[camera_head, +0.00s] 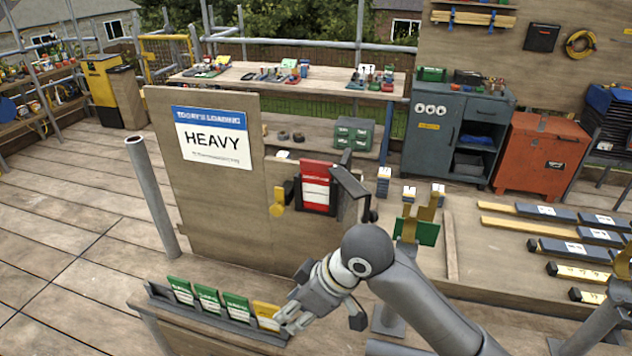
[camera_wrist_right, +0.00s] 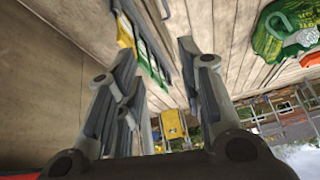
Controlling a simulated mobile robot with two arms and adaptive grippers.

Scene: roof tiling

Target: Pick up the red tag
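The red tag (camera_head: 317,187) with white panels sits upright in a dark holder on the wooden board, right of the "HEAVY" sign. In the head view my right gripper (camera_head: 322,312) is below the red tag, apart from it, near the yellow tag (camera_head: 265,315) at the right end of the tag rack (camera_head: 215,318). Several green tags (camera_head: 207,298) stand in the same rack. In the right wrist view its fingers (camera_wrist_right: 152,65) are spread with nothing between them, and the rack's tags (camera_wrist_right: 140,45) show beyond. My left gripper is not in view.
A yellow knob (camera_head: 278,197) sticks out left of the red tag, and a dark bent arm-like part (camera_head: 352,185) is close on its right. Wooden pieces and labelled dark bars (camera_head: 548,212) lie on the right bench.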

